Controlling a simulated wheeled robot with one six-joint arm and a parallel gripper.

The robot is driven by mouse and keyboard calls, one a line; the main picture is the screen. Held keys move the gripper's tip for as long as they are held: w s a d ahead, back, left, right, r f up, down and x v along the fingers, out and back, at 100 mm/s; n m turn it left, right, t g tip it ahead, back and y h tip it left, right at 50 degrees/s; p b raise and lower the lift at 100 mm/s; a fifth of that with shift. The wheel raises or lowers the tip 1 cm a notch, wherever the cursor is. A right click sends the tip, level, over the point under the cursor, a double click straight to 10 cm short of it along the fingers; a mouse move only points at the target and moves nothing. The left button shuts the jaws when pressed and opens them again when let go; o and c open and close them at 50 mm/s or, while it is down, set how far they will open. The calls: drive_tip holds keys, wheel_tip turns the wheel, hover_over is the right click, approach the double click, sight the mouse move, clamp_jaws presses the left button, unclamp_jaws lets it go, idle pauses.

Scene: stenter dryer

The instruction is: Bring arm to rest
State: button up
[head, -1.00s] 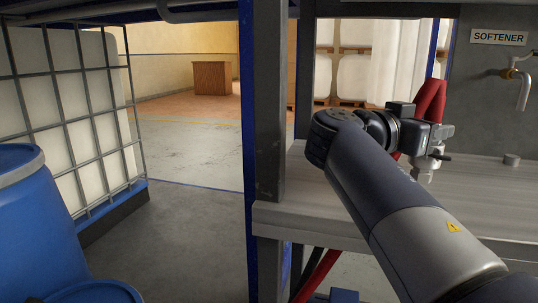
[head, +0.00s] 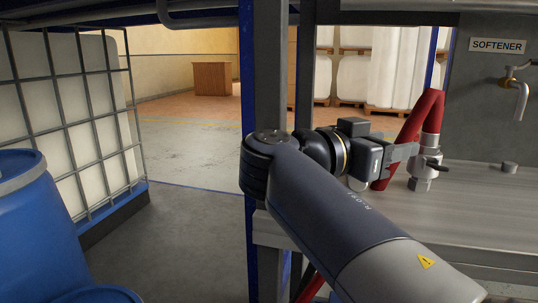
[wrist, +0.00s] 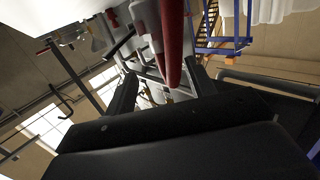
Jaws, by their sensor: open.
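My gripper (head: 404,158) is at the end of my arm, above the grey metal counter (head: 460,200), on the left side of a red hose (head: 427,112) and its metal valve fitting (head: 424,172). The jaws are open and I see nothing held. In the wrist view my gripper (wrist: 163,92) shows two dark fingers spread apart, with the red hose (wrist: 169,45) beyond them. In the head view my gripper partly covers the lower hose.
A dark post (head: 270,75) stands close behind my arm. A tap (head: 520,95) under a SOFTENER sign (head: 497,46) is at the right. A caged white tank (head: 80,120) and blue drum (head: 35,230) stand left. Open floor (head: 190,155) lies between.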

sight(428, 118)
drive_tip(key=b+x, duration=0.2)
drive_tip(key=x, duration=0.7)
drive_tip(key=shift+w+d+f, duration=0.1)
drive_tip(key=shift+d, duration=0.3)
drive_tip(key=shift+w+r+p, duration=0.15)
drive_tip(key=shift+r+p, duration=0.6)
drive_tip(key=shift+p, duration=0.05)
wheel_tip(428, 118, up, 3)
drive_tip(key=p, duration=0.3)
drive_tip(key=shift+f, duration=0.15)
drive_tip(key=shift+f+p, duration=0.15)
drive_tip(key=shift+p, duration=0.25)
drive_tip(key=shift+f, duration=0.1)
